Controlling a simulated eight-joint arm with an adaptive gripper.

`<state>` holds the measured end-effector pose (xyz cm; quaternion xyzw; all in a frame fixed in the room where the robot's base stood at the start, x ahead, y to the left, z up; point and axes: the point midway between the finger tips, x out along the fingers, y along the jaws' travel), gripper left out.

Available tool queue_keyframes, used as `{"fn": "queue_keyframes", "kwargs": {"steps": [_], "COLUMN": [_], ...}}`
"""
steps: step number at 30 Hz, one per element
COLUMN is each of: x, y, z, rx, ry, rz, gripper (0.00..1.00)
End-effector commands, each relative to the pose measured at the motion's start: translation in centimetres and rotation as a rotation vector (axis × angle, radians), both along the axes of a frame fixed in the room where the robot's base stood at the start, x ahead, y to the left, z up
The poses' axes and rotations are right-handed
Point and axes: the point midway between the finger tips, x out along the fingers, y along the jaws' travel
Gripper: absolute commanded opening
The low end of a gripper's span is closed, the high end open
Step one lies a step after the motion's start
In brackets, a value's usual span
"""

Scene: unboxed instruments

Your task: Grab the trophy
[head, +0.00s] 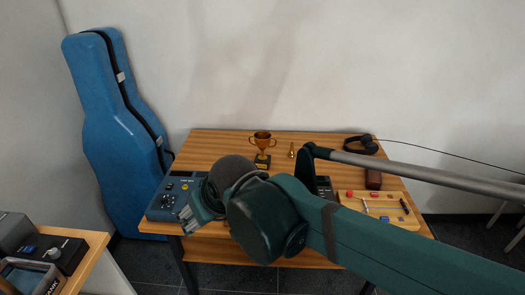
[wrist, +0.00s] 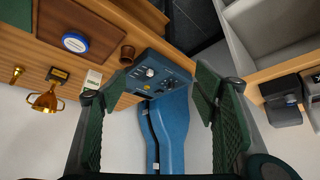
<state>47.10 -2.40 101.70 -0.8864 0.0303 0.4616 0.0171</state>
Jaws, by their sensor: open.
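The gold two-handled trophy (head: 262,141) stands upright on a dark base near the back middle of the wooden table. In the wrist view the trophy (wrist: 45,98) shows upside down at the far left, outside my fingers. My gripper (head: 189,217) is low over the table's front left, by the blue-grey device, left of and nearer than the trophy. My arm hides part of the table's front.
A blue-grey control box (head: 167,199) lies at the table's left. A small brass piece (head: 292,151) stands right of the trophy. Headphones (head: 362,143) and a wooden board with knobs (head: 378,207) are on the right. A blue instrument case (head: 108,135) leans by the wall.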

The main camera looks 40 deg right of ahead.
Motion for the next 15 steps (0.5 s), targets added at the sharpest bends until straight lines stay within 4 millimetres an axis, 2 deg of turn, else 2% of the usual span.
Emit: {"fn": "queue_keyframes", "kwargs": {"steps": [4,15], "x": [2.2,7.3], "y": [-1.8,-6.6], "z": [1.0,2.2], "rx": [0.002,0.006], "ry": [0.006,0.022], "rz": [-0.045,-0.154], "gripper": [0.61,0.61]}}
